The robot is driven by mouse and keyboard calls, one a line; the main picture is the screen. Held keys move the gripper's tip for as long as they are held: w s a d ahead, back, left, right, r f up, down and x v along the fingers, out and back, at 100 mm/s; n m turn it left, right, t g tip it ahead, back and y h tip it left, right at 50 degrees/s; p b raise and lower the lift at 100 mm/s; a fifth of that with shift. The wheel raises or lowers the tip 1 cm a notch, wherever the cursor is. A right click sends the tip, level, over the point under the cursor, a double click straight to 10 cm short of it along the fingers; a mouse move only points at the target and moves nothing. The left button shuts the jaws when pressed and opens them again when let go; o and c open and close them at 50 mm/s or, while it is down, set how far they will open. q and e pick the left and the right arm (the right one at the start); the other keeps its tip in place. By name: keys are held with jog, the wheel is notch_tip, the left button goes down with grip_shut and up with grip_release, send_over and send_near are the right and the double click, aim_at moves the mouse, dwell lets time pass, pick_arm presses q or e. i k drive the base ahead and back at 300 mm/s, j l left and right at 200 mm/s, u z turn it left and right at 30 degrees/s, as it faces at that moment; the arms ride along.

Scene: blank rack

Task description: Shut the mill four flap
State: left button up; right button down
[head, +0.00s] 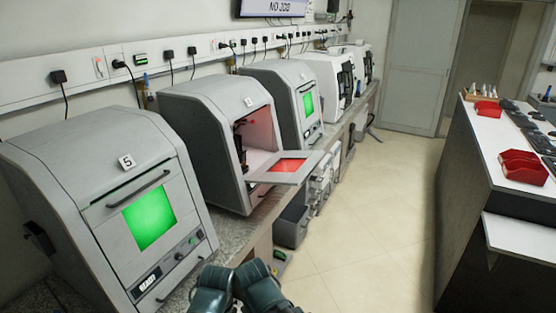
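Several grey mills stand in a row on the bench. The second from the front, with a small tag too small to read surely, is the open mill (198,112). It stands between the mill tagged 5 (75,190) and another closed mill. Its flap (262,178) is folded down and sticks out over the bench front, with a red-lit window in it. The red-lit inside shows dark parts and no flap across the opening. Dark teal parts of my arms show at the bottom middle, well below the flap. No gripper fingers show.
The mill tagged 5 and the mill behind the open one (290,85) are shut with green windows. White machines (325,75) stand farther back. A counter with red bins (523,167) is at right. The aisle floor (365,230) is clear.

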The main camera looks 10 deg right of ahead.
aim_at(287, 168)
jog(key=i+l, duration=0.3)
jog(key=l, duration=0.15)
jog(key=i+l+u, duration=0.1)
jog(key=i+l, duration=0.25)
jog(key=l+u, duration=0.1)
jog(key=l, duration=1.2)
